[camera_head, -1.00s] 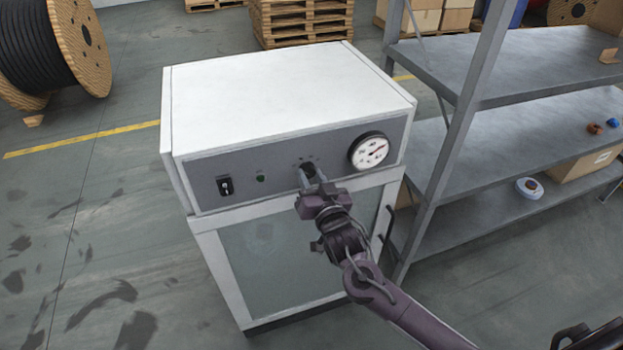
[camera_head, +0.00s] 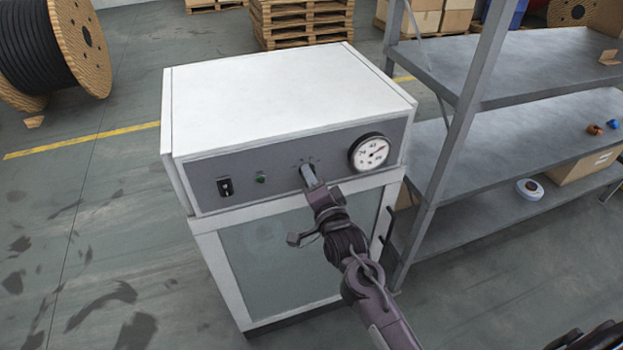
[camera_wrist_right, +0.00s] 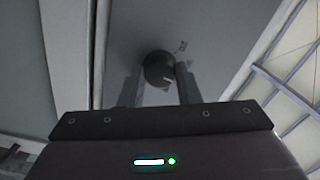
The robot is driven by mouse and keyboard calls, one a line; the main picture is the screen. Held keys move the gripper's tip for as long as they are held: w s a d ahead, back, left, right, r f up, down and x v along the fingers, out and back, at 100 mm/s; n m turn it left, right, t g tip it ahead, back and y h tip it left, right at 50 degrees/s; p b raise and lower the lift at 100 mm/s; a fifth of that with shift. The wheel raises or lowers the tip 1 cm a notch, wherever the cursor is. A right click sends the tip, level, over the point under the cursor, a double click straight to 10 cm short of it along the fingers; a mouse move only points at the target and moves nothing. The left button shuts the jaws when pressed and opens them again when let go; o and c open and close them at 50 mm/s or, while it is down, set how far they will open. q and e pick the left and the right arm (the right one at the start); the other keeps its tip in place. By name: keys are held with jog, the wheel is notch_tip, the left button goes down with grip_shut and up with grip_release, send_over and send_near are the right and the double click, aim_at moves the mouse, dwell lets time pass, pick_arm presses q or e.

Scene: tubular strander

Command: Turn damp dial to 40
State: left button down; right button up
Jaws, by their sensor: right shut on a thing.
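The damp dial is a small dark round knob on the grey front panel (camera_head: 285,168) of a white cabinet (camera_head: 280,95). My right gripper (camera_head: 309,172) reaches the panel from the front right and is shut on the knob, mostly hiding it in the head view. In the right wrist view the black knob (camera_wrist_right: 159,67) with a pale pointer line sits between the two fingers (camera_wrist_right: 160,85). The pointer aims downward and slightly right in that picture; the scale marks are too small to read. My left gripper is not in view.
A round white gauge (camera_head: 370,152) sits right of the knob; a dark switch (camera_head: 225,186) and a green lamp (camera_head: 261,179) sit left of it. A grey metal shelf (camera_head: 500,130) stands close on the right.

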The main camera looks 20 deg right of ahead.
jog(key=shift+m, duration=1.1)
jog(key=o, duration=1)
jog(key=shift+d, duration=0.1)
jog(key=shift+c, duration=0.2)
jog(key=s+b, duration=0.2)
jog(key=s, duration=0.5)
jog(key=shift+s, duration=0.4)
jog(key=shift+d, duration=0.1)
